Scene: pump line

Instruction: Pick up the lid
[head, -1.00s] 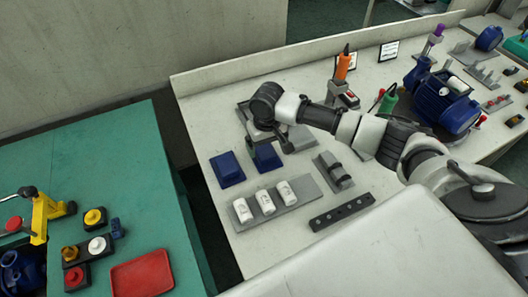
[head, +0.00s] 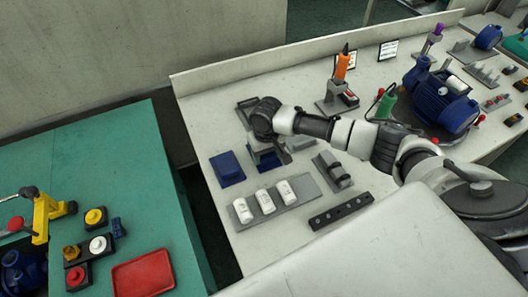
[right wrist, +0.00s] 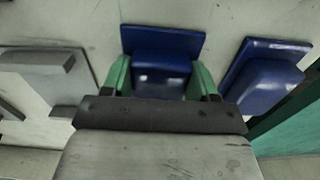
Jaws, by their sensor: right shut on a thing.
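Two blue lids with wider flanges stand side by side on the pale bench. My right gripper (right wrist: 160,88) is shut on one blue lid (right wrist: 160,45), with a green finger on each side of its raised part. In the head view this lid (head: 267,161) shows partly, below my right wrist, which hides its top and the fingers. I cannot tell whether it is clear of the bench. The other blue lid (head: 227,169) stands free to the left; it also shows in the right wrist view (right wrist: 265,78). My left gripper is not in view.
A grey plate with white cylinders (head: 268,199) lies in front of the lids. A grey block (head: 299,143) and a grey fixture (head: 331,170) stand to the right. A grey frame (head: 243,112) lies behind. A red tray (head: 144,272) is on the green table.

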